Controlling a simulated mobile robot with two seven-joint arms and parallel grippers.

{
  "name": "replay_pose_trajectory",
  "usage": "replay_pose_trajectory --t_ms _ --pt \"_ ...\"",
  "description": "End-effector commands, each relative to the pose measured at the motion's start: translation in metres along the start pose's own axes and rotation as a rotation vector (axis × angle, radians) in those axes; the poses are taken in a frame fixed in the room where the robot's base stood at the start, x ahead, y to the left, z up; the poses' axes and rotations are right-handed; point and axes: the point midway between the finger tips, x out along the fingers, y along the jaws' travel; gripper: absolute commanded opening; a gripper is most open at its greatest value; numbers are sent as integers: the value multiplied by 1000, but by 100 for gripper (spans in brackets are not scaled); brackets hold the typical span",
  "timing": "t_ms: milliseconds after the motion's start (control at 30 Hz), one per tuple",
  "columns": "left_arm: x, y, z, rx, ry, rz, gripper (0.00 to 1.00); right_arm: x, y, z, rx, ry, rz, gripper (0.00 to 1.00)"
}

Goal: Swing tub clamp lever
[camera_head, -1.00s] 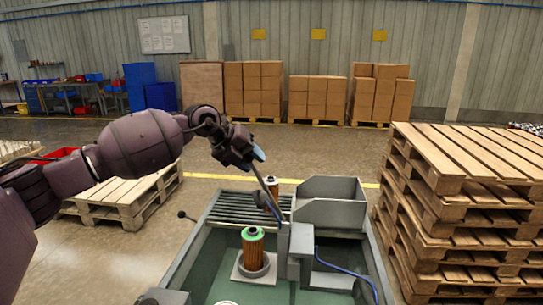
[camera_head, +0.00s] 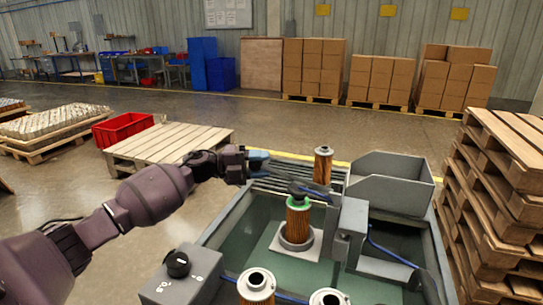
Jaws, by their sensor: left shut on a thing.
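The grey tub (camera_head: 215,232) stands in front of me with a clamp on a grey post (camera_head: 349,235). My left gripper (camera_head: 262,160), with pale blue fingertips, is at the tub's far left edge, shut on the clamp's lever. The grip itself is small and partly hidden. The clamp's dark arm (camera_head: 318,190) lies low and nearly level, reaching left from the post. Its dark end is just above the green-topped filter cartridge (camera_head: 298,222), which stands upright in a round holder. I cannot tell whether they touch. My right gripper is out of view.
Another cartridge (camera_head: 323,166) stands on the slatted rack (camera_head: 285,178) behind. Two more cartridge tops (camera_head: 257,284) show at the front. A grey knob box (camera_head: 180,278) sits at the near left. A grey bin (camera_head: 392,183) and stacked pallets (camera_head: 503,215) are right.

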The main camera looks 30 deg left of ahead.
Motion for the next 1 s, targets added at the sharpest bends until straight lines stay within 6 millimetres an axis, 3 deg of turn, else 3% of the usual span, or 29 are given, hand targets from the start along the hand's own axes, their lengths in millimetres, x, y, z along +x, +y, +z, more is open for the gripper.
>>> replay_pose_trajectory --t_ms 33,233,933,967,1000 --pt "-1 15 1 -21 -4 -26 0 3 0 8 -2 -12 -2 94" --pt "-4 31 1 -55 -7 -118 0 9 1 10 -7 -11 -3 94" --pt "-4 42 -1 -80 -5 -180 0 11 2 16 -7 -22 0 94" --pt "-4 43 -1 -81 -5 -179 43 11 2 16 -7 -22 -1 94" --pt "-4 43 -1 -81 -4 -179 49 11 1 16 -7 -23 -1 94"
